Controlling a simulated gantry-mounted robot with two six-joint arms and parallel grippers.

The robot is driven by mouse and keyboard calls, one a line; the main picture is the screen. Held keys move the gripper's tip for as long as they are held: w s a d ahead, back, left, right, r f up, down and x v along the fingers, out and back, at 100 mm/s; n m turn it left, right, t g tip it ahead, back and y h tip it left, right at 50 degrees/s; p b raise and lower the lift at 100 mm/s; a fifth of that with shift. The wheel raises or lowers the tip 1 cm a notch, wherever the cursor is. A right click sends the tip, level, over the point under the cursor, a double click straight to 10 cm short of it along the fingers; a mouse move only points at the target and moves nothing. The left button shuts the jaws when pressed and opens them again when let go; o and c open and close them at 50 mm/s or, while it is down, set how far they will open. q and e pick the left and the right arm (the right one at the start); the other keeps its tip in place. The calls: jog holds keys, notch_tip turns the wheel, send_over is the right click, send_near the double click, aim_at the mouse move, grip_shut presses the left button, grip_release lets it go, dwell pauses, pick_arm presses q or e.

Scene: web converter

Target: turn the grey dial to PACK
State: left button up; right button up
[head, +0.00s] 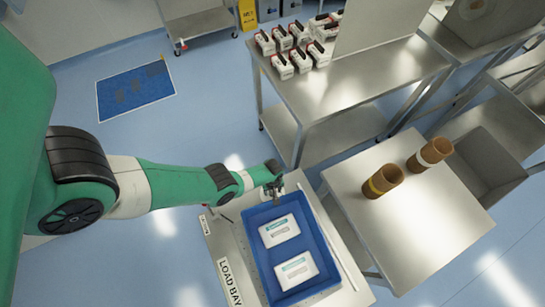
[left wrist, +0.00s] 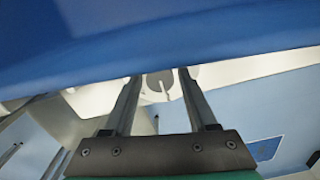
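The grey dial (left wrist: 155,88) shows in the left wrist view as a round grey shape with a pale line on it. It lies between my left gripper's two fingers in that picture; I cannot tell whether they touch it. My left gripper (left wrist: 158,78) is open, with a clear gap between its fingers. The dial is not clear there, and no PACK marking is readable. My right gripper is not in view.
The blue tray (head: 325,247) holds two white packs and its blue wall fills the top of the left wrist view. A LOAD BAY label (head: 230,282) is on the bench beside it. Two brown rolls (head: 382,181) stand on a metal table (head: 440,222) to the right.

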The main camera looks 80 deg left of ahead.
pick_arm(q)
grip_shut()
